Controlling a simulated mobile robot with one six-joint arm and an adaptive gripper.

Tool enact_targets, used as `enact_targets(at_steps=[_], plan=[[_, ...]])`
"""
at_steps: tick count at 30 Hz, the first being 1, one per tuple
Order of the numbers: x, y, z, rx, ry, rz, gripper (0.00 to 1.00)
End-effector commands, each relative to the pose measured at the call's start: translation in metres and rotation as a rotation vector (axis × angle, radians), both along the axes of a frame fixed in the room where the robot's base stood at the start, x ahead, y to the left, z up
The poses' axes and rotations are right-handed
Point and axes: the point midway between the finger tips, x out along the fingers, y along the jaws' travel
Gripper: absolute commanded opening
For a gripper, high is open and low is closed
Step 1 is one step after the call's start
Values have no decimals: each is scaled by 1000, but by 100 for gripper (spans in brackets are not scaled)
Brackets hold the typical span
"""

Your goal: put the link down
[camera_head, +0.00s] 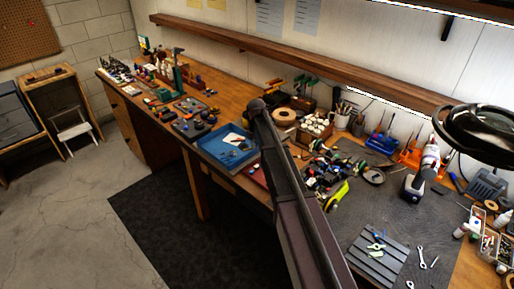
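My dark arm (292,195) rises from the bottom middle and crosses the front of the workbench to a rounded end or joint near the blue tray. I cannot make out gripper fingers, so whether anything is held is not shown. No link can be identified for sure.
A blue tray (212,153) with papers lies left of my arm. Wrenches (421,258) lie right of the ribbed tray. A black ring-shaped lamp (486,140) overhangs the right side. A wooden shelf (300,62) runs above the bench. Many small tools crowd the back.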

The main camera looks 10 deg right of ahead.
Motion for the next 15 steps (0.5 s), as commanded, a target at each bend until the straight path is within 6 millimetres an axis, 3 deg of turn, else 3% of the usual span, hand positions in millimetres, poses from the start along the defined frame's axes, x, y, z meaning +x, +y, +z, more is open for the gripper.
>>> enact_targets(at_steps=[6,15], plan=[[0,0,16,0,0,0,35],[0,0,20,0,0,0,35]])
